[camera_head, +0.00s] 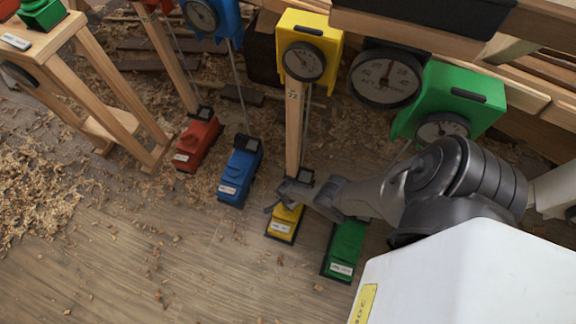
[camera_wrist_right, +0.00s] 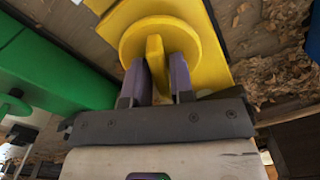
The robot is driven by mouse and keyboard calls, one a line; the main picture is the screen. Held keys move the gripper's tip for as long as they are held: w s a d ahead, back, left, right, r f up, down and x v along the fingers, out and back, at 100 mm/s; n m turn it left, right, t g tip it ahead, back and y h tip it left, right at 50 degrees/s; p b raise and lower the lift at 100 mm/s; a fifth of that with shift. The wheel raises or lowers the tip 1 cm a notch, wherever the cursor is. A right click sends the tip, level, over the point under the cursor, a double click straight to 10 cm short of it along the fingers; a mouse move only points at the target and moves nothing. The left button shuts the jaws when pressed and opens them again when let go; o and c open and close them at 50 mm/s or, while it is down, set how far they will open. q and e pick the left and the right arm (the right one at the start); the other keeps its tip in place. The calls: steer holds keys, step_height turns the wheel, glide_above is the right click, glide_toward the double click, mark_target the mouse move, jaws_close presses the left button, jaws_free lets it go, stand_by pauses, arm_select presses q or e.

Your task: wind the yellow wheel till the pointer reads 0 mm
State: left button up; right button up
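The yellow unit on the floor (camera_head: 284,222) stands at the foot of a wooden post in the head view. Its round yellow wheel (camera_wrist_right: 185,40) with a raised grip bar (camera_wrist_right: 156,62) fills the upper middle of the right wrist view. My right gripper (camera_head: 283,197) is over this unit, with its two purple fingers (camera_wrist_right: 160,80) on either side of the bar, seemingly closed on it. A yellow box with a dial (camera_head: 303,61) hangs above. A larger dark-rimmed dial (camera_head: 386,78) sits beside it; its red pointer stands near the top, but I cannot read the value. My left gripper is not in view.
A green floor unit (camera_head: 345,250) stands close to the right of the yellow one. Blue (camera_head: 240,172) and red (camera_head: 198,143) units stand to the left. A green dial box (camera_head: 455,98) hangs above my right arm. Open floor with shavings lies in front.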

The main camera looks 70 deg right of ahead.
steer(key=shift+o, duration=1.3)
step_height(320, 180, up, 14)
steer(key=p, duration=1.3)
steer(key=shift+f, duration=0.1)
